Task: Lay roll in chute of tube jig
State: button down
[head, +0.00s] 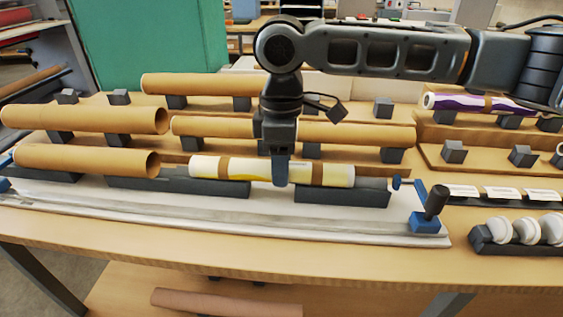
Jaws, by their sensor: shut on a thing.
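My gripper (281,174) points down and is shut around the middle of a roll. The roll (325,173) is white with yellow patches and has brown bands. It lies level, left to right, at the dark grey chute (342,193) of the tube jig (300,226). I cannot tell whether the roll touches the chute or hangs just above it. A brown cardboard tube (85,160) lies at the jig's left end, its open end facing the roll. My fingers hide part of the roll's middle.
Several brown tubes (205,85) rest on dark blocks behind the jig. A blue clamp with a black knob (435,203) stands at the jig's right end. A purple and white roll (475,103) lies on the right rack. White round caps (498,229) sit in a holder at right.

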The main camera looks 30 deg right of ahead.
jog(key=shift+p, duration=0.3)
jog(key=c, duration=0.5)
grip_release()
notch_tip(320, 180, up, 8)
jog(key=shift+f, duration=0.15)
jog(key=shift+s, duration=0.1)
dwell(0.5)
